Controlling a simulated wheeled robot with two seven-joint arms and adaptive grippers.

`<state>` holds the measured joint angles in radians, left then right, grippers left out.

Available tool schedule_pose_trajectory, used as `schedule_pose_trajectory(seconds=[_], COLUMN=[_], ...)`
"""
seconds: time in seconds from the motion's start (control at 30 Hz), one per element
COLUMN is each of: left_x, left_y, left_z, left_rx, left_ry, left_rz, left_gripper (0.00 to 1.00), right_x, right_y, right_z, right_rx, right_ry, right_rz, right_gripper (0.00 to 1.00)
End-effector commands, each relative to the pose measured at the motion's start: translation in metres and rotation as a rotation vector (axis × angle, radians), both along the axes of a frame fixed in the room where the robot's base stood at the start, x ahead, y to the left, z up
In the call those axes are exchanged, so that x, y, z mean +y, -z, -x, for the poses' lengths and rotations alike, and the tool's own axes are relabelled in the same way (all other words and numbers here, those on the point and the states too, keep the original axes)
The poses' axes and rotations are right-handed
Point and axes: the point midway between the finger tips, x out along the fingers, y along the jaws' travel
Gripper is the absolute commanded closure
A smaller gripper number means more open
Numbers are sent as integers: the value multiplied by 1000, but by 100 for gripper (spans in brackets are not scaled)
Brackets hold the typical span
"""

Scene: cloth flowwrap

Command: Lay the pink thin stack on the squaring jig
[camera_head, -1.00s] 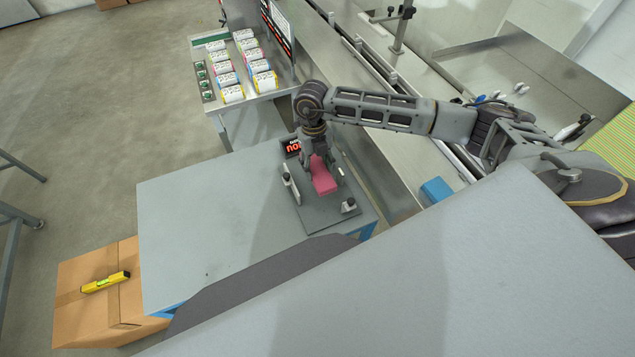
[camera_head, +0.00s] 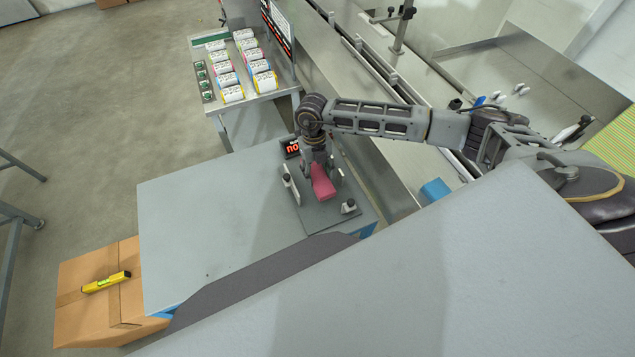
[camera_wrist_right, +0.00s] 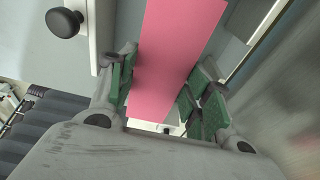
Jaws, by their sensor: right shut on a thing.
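The pink thin stack (camera_head: 322,188) is between the fingers of my right gripper (camera_head: 319,172), over the squaring jig. In the right wrist view the pink stack (camera_wrist_right: 172,60) runs between the green finger pads of the right gripper (camera_wrist_right: 160,95), which is shut on it. The squaring jig (camera_head: 322,216) is a dark grey plate with upright white stops and black knobs, on the grey table. One knob and its white stop (camera_wrist_right: 93,30) show beside the stack. I cannot tell whether the stack touches the plate. My left gripper is not in view.
A small display with red characters (camera_head: 291,148) stands behind the jig. The grey table (camera_head: 215,230) is clear to the left. A side table (camera_head: 262,100) holds several wrapped packs. A cardboard box (camera_head: 75,315) with a yellow level (camera_head: 106,282) stands on the floor. A blue block (camera_head: 434,190) is at right.

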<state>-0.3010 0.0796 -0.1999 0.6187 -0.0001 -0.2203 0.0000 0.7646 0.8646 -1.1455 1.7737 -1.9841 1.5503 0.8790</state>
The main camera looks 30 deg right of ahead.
Motion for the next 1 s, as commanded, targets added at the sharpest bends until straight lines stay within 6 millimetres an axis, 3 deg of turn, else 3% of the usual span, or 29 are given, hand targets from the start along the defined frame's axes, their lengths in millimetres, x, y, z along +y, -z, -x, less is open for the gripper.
schedule_pose_trajectory(seconds=[0.2, 0.67, 1.0], left_x=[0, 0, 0], left_y=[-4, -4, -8], left_z=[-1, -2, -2], left_rx=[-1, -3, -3], left_ry=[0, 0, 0], left_rz=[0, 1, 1], left_gripper=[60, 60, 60], right_x=[0, 0, 0], right_y=[22, 28, 59], right_z=[0, 0, 0], right_rx=[1, 1, 0], right_ry=[0, 0, -1], right_rz=[0, 0, -1], right_gripper=[64, 64, 64])
